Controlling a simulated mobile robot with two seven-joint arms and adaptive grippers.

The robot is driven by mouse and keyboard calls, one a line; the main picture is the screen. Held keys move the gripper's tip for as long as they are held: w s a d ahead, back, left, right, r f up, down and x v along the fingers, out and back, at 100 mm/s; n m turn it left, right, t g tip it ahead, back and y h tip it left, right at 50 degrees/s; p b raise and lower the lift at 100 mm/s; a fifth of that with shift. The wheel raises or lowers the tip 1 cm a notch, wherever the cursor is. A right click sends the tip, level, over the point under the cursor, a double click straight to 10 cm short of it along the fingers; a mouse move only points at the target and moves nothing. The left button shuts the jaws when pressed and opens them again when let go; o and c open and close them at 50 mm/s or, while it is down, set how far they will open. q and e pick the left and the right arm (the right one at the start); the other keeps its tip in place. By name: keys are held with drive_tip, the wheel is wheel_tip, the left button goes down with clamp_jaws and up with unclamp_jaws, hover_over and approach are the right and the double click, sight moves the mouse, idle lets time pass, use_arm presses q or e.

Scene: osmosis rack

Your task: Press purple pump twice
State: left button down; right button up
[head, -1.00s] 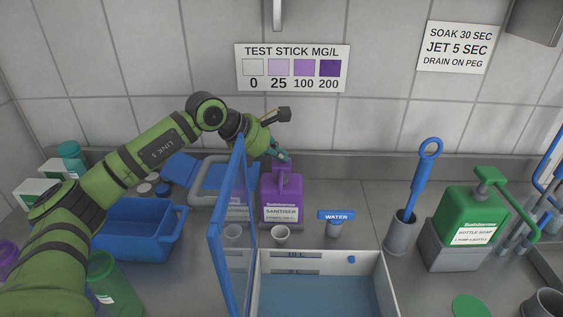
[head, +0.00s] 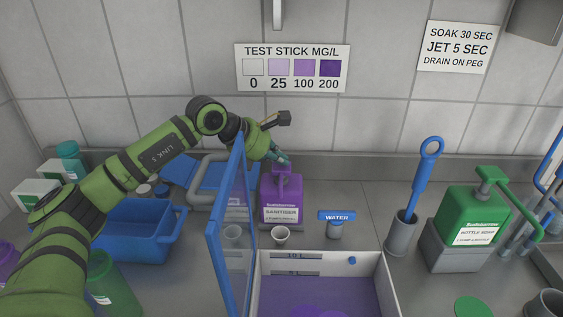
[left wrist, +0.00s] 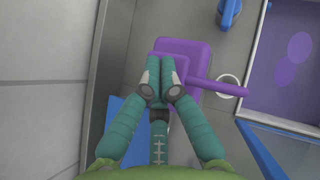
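The purple sanitiser pump bottle (head: 282,198) stands upright on the counter by the wall, behind the tub. In the left wrist view its purple body (left wrist: 198,58) and long spout (left wrist: 220,87) show, the spout reaching toward the tub. My left gripper (head: 281,157) is at the pump head from above. In the left wrist view the left gripper (left wrist: 160,82) has its teal fingers together over the pump head, covering much of it. Whether they touch it is hard to tell. The tub (head: 388,285) holds purple liquid with lighter round patches. My right gripper is not in view.
A blue-framed panel (head: 216,250) stands upright close to my left forearm. A blue bin (head: 135,232) is at left.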

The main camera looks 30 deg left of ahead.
sight(279, 167)
use_arm(q)
drive_tip(key=shift+s+f, duration=0.1)
drive_tip(key=shift+f, duration=0.1)
drive_tip(key=shift+r+p, duration=0.85)
drive_tip(key=shift+r, duration=0.5)
drive_tip(key=shift+r, duration=0.15)
drive_tip(key=shift+r+p, duration=1.7)
drive_tip(key=shift+r, duration=0.7)
drive_tip(key=shift+r, duration=0.1)
